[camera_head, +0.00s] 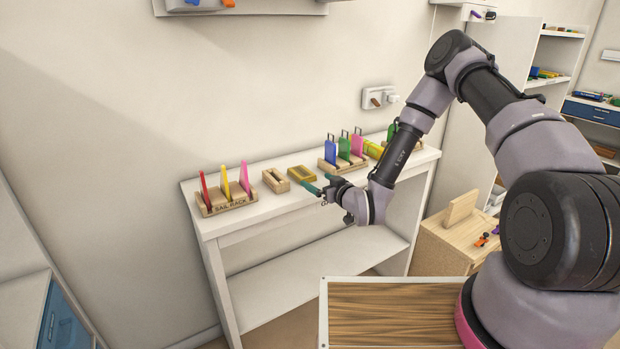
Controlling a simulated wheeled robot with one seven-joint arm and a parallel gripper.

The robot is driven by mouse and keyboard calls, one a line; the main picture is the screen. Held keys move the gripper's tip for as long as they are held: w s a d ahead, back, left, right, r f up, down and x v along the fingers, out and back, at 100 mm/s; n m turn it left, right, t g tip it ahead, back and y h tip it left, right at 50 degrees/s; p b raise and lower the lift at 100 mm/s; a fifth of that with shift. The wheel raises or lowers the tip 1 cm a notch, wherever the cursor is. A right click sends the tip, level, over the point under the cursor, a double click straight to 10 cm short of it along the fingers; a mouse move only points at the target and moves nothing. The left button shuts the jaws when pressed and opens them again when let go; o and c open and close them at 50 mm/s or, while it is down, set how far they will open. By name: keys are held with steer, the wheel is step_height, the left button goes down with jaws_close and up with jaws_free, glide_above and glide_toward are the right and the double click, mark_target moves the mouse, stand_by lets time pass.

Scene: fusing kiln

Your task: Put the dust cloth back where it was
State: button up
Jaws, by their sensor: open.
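My gripper (320,183) is at the front edge of the white shelf table (260,212), with its teal fingers apart and nothing visible between them. A flat yellow piece (301,174) lies on the tabletop just behind and left of the fingers. It may be the dust cloth, but it is too small to tell. A yellow rolled or rounded thing (373,150) lies farther right, beside the pink panel. A small open wooden holder (276,181) sits left of the flat yellow piece. My wrist hides part of the table's front edge and its lettering.
A sail rack (228,208) with red, yellow and pink panels stands at the table's left end. Another wooden rack (341,166) holds blue, green and pink panels. A wooden cabinet (455,250) stands to the right. The table's lower shelf (300,270) is clear.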

steer(key=s+d+r+m+g+h, duration=0.1)
steer(key=d+r+m+g+h, duration=0.15)
steer(key=d+r, duration=0.8)
steer(key=s+d+r+m+g+h, duration=0.1)
steer(key=d+r+h, duration=0.3)
steer(key=d+r, duration=0.7)
steer(key=s+d+r+m+g+h, duration=0.1)
steer(key=s+d+r+m+h, duration=0.2)
steer(key=s+r, duration=0.95)
steer(key=s+r+m+g+y, duration=0.1)
steer(key=s+r+m, duration=0.1)
steer(key=s, duration=0.5)
steer(key=s+r+m+y, duration=0.1)
steer(key=s+r+m, duration=0.1)
steer(key=s, duration=0.6)
steer(key=shift+d+r+g, duration=0.35)
steer(key=shift+r, duration=0.25)
